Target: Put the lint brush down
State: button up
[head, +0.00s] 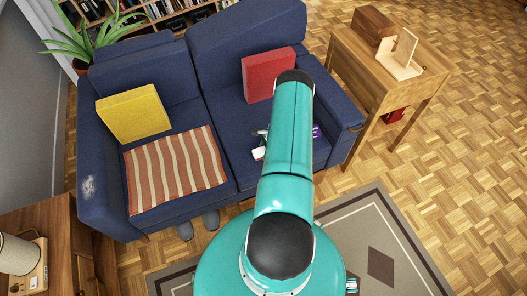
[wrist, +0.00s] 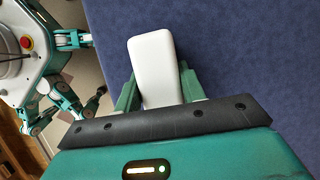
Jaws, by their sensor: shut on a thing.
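In the wrist view my gripper (wrist: 158,84) is shut on a white, rounded block, which I take to be the lint brush (wrist: 152,58). One green finger is on each side of it, and its lower end is hidden by the gripper. Behind it is the dark blue fabric of the sofa (wrist: 250,65); I cannot tell whether the brush touches it.
A striped blanket (head: 175,170) and a yellow cushion (head: 133,113) are on the left seat. A red cushion (head: 268,74) leans at the right back. A pale fuzzy patch (head: 88,187) marks the left armrest. A purple item (head: 316,131) shows right of my arm. A wooden table (head: 385,75) stands right.

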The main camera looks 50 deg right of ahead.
jog(key=o, duration=0.9)
jog(key=shift+f, duration=0.15)
jog(key=shift+o, duration=0.2)
